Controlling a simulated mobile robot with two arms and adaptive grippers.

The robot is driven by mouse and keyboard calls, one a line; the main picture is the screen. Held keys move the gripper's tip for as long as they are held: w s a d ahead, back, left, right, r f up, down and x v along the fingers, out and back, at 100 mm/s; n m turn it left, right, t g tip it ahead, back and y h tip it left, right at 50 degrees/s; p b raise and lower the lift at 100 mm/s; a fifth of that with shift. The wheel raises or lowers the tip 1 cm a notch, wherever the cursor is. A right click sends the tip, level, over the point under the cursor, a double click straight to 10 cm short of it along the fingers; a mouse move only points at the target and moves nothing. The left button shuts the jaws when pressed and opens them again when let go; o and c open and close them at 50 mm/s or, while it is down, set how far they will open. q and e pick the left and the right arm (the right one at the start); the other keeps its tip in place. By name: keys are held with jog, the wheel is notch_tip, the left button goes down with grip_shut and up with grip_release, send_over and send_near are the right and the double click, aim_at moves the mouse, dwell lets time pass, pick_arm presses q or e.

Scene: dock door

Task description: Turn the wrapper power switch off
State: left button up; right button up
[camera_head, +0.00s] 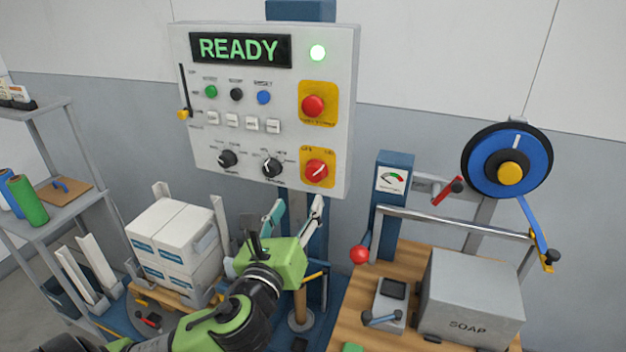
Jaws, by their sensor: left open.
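My left gripper (297,207) is open and empty, just below the panel's lower edge, fingers pointing up, apart from the switch.
Two black knobs (228,158) lie left of the switch. White stacked boxes (175,231) stand on a pallet at left. At right, a wooden bench (343,337) carries a grey SOAP box (472,300), and a red-balled lever (359,254) stands near my gripper.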

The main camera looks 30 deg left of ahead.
aim_at(314, 174)
pick_arm(q)
jog(key=x, duration=1.1)
jog(key=shift+w+a+b, duration=0.15)
jog(key=shift+w+b, duration=0.2)
jog(key=shift+w+a, duration=0.15)
jog(key=shift+w, duration=0.3)
pick_arm(e)
jog(key=shift+w+d+f, duration=0.15)
jog(key=shift+d+f, duration=0.05)
jog(key=shift+f, duration=0.2)
jog(key=shift+w+d+f, duration=0.15)
jog(key=shift+f, duration=0.2)
pick_arm(q)
jog(key=c, duration=1.1)
pick_arm(e)
jog(key=shift+a, duration=0.15)
